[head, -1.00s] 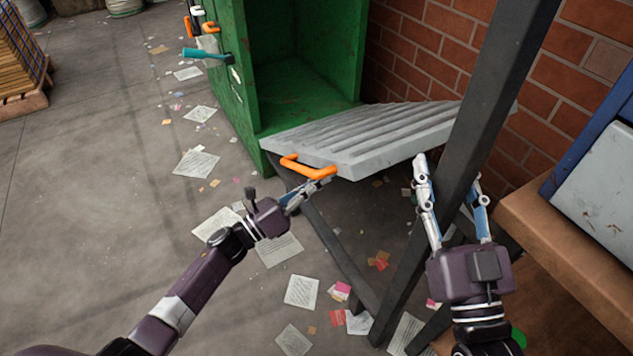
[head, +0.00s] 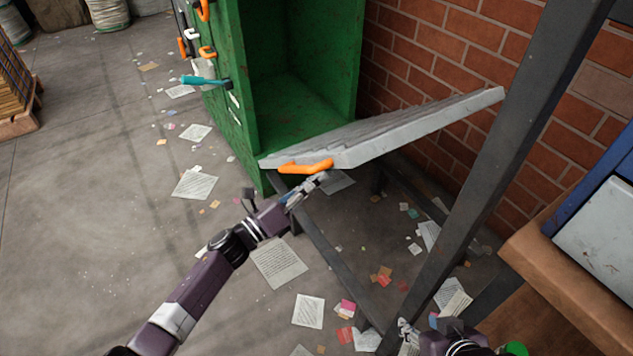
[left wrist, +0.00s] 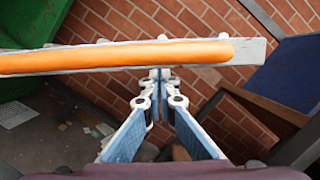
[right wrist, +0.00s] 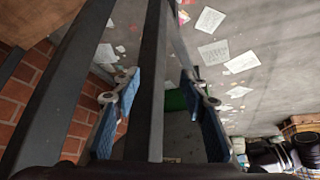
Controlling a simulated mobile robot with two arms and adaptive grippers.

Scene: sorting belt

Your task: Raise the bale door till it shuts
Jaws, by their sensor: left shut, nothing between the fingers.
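The bale door (head: 400,130) is a grey ribbed panel at the mouth of the green baler (head: 305,95). It stands out from the opening and slopes upward to the right; the opening is uncovered. Its orange handle (head: 305,167) is on the near edge and spans the left wrist view (left wrist: 110,57). My left gripper (head: 325,178) is shut and empty, its tips just under the handle and door edge; I cannot tell whether they touch. My right gripper (right wrist: 158,82) is open and empty, low beside dark posts; in the head view it is mostly cut off.
A dark slanted post (head: 490,180) stands right of the door, and a frame bar (head: 330,265) runs below it. A brick wall (head: 450,50) is behind. A wooden-edged bench (head: 540,235) is at the right. Papers litter the floor. Tools hang on the baler's left side.

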